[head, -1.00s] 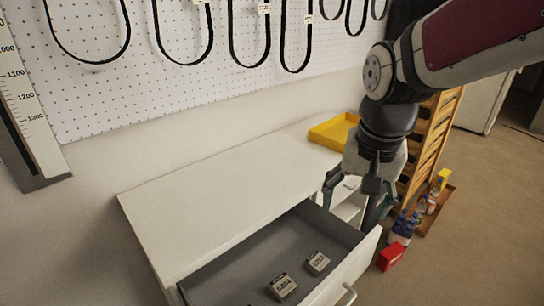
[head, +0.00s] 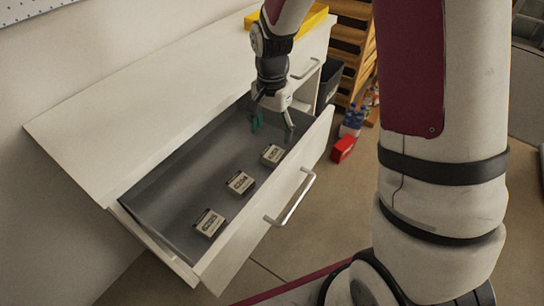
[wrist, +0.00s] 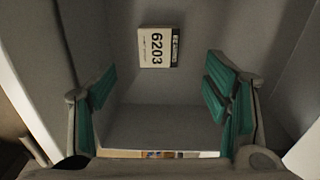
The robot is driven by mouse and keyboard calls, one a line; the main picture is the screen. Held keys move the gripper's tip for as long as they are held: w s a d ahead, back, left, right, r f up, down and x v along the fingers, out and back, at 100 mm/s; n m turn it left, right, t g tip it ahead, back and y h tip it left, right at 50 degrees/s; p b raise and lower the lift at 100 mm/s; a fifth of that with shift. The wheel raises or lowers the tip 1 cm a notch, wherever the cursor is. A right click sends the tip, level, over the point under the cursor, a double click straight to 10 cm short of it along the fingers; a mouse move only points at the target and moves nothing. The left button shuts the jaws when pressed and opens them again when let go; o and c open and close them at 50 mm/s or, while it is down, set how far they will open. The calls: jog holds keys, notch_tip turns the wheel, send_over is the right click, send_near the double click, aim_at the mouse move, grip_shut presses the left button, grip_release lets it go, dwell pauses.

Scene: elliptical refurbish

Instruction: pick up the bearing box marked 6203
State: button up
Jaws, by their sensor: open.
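The bearing box marked 6203 (wrist: 158,47) is a small pale box with a dark-edged label. In the wrist view it lies on the grey drawer floor, beyond and between the fingers and touching neither. In the head view it appears to be the rightmost box (head: 272,155) in the open drawer, though its print is too small to read there. My gripper (head: 272,126) is open and empty above the right end of the drawer, close to that box. Its green-padded fingers show on both sides of the wrist view (wrist: 160,98).
Two similar boxes, a middle one (head: 240,183) and a left one (head: 209,223), lie in the same drawer (head: 165,190). The drawer walls and front with its handle (head: 290,198) surround them. A yellow tray (head: 316,18) sits on the cabinet top. A red box (head: 343,149) is on the floor.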

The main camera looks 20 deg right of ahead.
aim_at(273, 153)
notch_tip(273, 153, down, 8)
jog(key=shift+d+f+b, duration=0.15)
jog(key=shift+f+b, duration=0.1)
jog(key=shift+b, duration=0.8)
jog(key=shift+r, duration=0.1)
jog(key=c, duration=1.3)
